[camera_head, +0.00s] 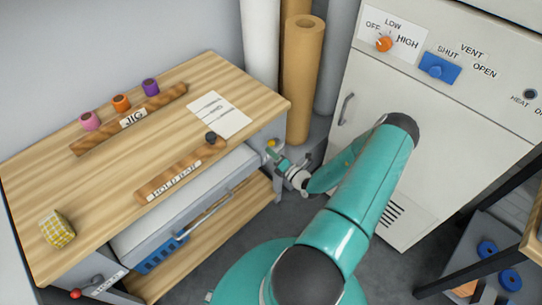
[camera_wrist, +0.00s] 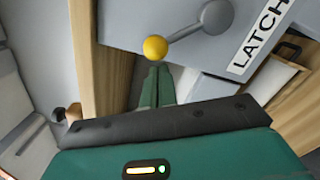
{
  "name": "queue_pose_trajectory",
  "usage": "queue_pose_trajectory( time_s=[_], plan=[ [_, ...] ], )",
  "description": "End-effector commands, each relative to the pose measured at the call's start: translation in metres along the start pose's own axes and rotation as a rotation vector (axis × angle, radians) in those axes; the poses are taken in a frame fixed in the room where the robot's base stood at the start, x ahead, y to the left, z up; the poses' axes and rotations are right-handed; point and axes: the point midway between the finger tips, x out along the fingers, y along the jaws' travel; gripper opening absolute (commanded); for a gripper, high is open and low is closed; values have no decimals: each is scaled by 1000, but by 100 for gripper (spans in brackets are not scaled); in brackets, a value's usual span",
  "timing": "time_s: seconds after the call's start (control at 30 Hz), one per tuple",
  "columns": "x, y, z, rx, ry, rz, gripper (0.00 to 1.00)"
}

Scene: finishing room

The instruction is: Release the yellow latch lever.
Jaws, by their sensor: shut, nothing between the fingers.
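The latch lever's yellow ball knob (camera_wrist: 155,47) shows at the top centre of the wrist view. Its grey arm runs up and right to a round grey pivot (camera_wrist: 216,17) on a grey panel beside the LATCH label (camera_wrist: 258,40). My gripper (camera_wrist: 158,72) is shut and empty, its green fingertips just below the knob in the picture. I cannot tell whether they touch it. In the head view the knob (camera_head: 270,143) is a small yellow spot at the bench's right end, with my gripper (camera_head: 273,153) close by it.
The wooden bench (camera_head: 110,190) carries a HOLD BAR strip (camera_head: 165,182), a JIG strip (camera_head: 95,142), a paper sheet (camera_head: 219,114) and a yellow checked block (camera_head: 57,229). A red-knobbed lever (camera_head: 76,294) is at its front. Brown rolls (camera_head: 302,75) and a white cabinet (camera_head: 440,130) stand close to my arm.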

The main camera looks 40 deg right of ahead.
Motion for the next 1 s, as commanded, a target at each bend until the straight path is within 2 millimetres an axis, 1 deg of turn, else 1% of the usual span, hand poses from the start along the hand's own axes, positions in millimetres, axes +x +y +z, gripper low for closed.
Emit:
queue_pose_trajectory(
  time_s=[0.27,0.77,1.0],
  plan=[
    [0,0,1,9,0,0,0],
    [0,4,7,88,-1,-4,0],
    [1,7,14,169,-1,-8,0]
  ],
)
